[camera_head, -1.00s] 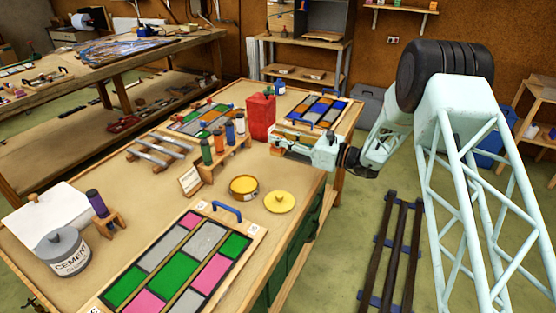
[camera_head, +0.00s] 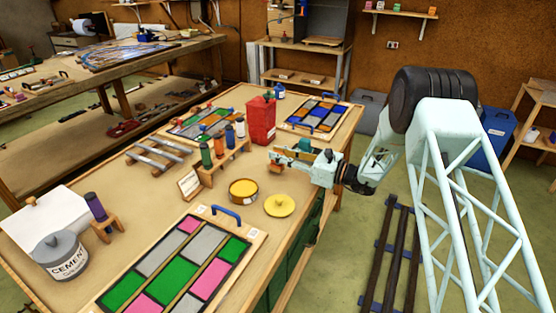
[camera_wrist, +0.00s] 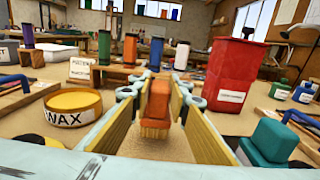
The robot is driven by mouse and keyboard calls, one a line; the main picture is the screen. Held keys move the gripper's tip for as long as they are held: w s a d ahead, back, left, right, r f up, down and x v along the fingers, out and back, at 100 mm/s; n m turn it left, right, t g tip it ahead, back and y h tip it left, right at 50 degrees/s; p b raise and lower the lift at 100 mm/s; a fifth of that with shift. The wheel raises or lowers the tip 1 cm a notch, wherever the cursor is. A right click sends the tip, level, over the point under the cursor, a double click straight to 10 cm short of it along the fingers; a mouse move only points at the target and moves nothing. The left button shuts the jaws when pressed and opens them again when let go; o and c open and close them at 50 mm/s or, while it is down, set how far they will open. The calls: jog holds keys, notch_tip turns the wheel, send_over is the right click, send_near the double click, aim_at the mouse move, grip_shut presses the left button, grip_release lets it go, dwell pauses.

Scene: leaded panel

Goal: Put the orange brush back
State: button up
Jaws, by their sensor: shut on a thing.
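My gripper (camera_wrist: 155,100) is shut on the orange brush (camera_wrist: 156,98), which stands upright between the two yellow-faced fingers with its tan bristles down. In the head view my gripper (camera_head: 277,162) is over the right side of the workbench, right of the wooden rack (camera_head: 222,167). The held brush is mostly hidden by the fingers there.
The rack holds green, orange, blue and white cylinders. A red can (camera_head: 261,122) stands behind my gripper. The wax tin (camera_head: 243,190) and yellow lid (camera_head: 280,205) lie in front, left of the arm. Leaded panels (camera_head: 315,113) lie at the back and front (camera_head: 240,228).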

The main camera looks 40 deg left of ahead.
jog(key=shift+f, duration=1.1)
jog(key=shift+f, duration=0.1)
jog(key=o, duration=0.8)
jog(key=shift+o, duration=0.2)
jog(key=shift+p+v, duration=0.6)
jog(key=shift+v, duration=5.45)
